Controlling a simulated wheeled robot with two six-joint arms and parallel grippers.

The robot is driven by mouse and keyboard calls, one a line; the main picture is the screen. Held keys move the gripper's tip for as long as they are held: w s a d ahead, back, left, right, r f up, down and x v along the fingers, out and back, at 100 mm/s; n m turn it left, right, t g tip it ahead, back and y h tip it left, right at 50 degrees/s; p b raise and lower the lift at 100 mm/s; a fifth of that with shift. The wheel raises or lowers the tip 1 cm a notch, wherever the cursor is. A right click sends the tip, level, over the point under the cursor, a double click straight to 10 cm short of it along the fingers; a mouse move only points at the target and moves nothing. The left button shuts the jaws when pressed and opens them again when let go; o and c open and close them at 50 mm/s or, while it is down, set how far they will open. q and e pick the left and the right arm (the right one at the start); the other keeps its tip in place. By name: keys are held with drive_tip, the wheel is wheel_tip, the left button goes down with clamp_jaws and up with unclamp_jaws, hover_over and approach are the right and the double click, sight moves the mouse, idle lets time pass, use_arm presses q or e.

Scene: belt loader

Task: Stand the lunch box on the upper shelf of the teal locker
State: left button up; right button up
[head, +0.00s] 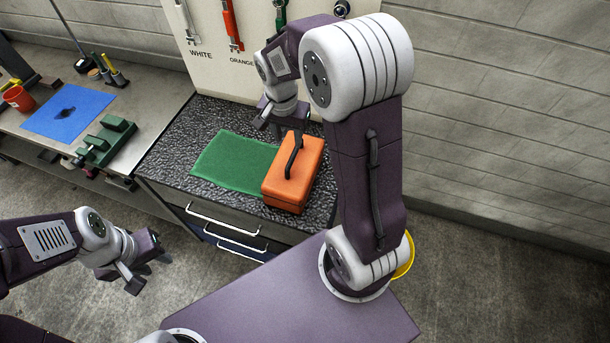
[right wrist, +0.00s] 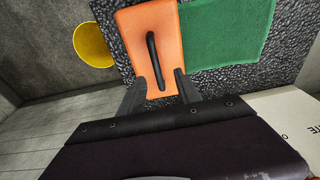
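The orange lunch box (head: 294,172) with a dark handle (head: 292,160) lies on the black speckled worktop at the right edge of the green mat. It also shows in the right wrist view (right wrist: 134,50). My right gripper (head: 281,126) is open and empty at the far end of the box. In the right wrist view its fingers (right wrist: 160,92) stand on either side of the handle's near end; I cannot tell whether they touch anything. My left gripper (head: 147,271) is open and empty over the floor at lower left. The teal locker is not in view.
The green mat (head: 232,163) lies on the worktop (head: 175,145). A pale tool board (head: 205,65) stands behind. A yellow round thing (right wrist: 93,45) is on the floor, partly behind my arm in the head view. A bench (head: 150,105) with a blue sheet (head: 62,122) stands left.

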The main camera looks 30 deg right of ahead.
sight(294, 152)
drive_tip(key=shift+s+d+f, duration=0.15)
drive_tip(key=shift+d+f, duration=0.05)
drive_tip(key=shift+f, duration=0.2)
drive_tip(key=f, duration=0.1)
drive_tip(key=w+f+p, duration=0.1)
drive_tip(key=f, duration=0.1)
drive_tip(key=shift+w+f, duration=0.1)
drive_tip(key=shift+f, duration=0.4)
drive_tip(key=shift+s+d, duration=0.2)
drive_tip(key=shift+s+d+f+p, duration=0.1)
drive_tip(key=shift+d+f+p, duration=0.2)
drive_tip(key=shift+f+p, duration=0.3)
drive_tip(key=shift+s+d+f+p, duration=0.1)
drive_tip(key=shift+d+f+p, duration=0.15)
drive_tip(key=shift+f+p, duration=0.3)
drive_tip(key=f, duration=0.2)
drive_tip(key=shift+w+f, duration=0.3)
drive_tip(key=shift+w, duration=0.1)
drive_tip(key=shift+w+f, duration=0.1)
drive_tip(key=shift+f, duration=0.05)
drive_tip(key=shift+s, duration=0.2)
clamp_jaws()
use_arm(q)
drive_tip(key=r, duration=0.2)
drive_tip(key=shift+w+a+r, duration=0.2)
drive_tip(key=shift+w+r, duration=0.15)
drive_tip(key=shift+r, duration=0.05)
use_arm(e)
drive_tip(key=shift+w, duration=0.1)
